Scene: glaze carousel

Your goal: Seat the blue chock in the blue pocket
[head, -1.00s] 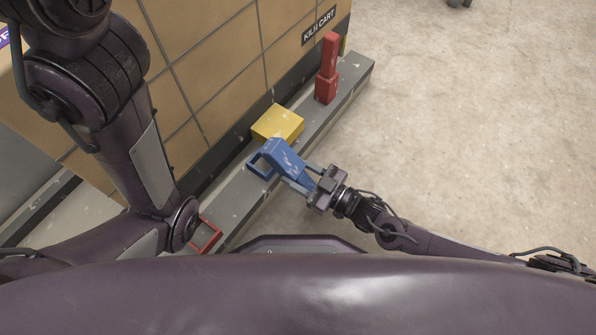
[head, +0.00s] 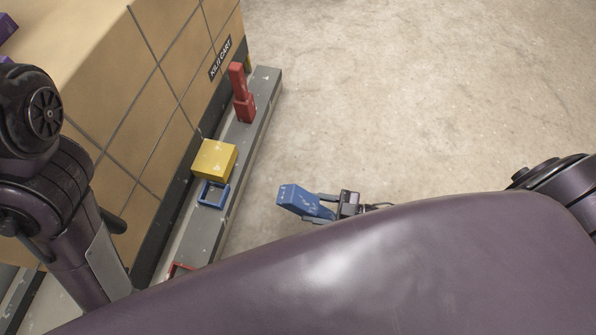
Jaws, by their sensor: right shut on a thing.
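The blue chock (head: 297,201) is held in my right gripper (head: 324,206), out over the floor to the right of the grey ledge. The blue pocket (head: 214,195) is an open blue frame on the ledge, just in front of the yellow block. It looks empty. The chock is clear of the pocket, with a gap of bare floor showing between them. My right gripper is shut on the chock's right end. My left arm comes in at the left, but its gripper is not in view.
A yellow block (head: 215,160) and a red upright chock (head: 243,98) stand on the grey ledge (head: 202,236) along the kiln cart (head: 150,90). A red frame (head: 181,270) is partly hidden by my body. The floor to the right is clear.

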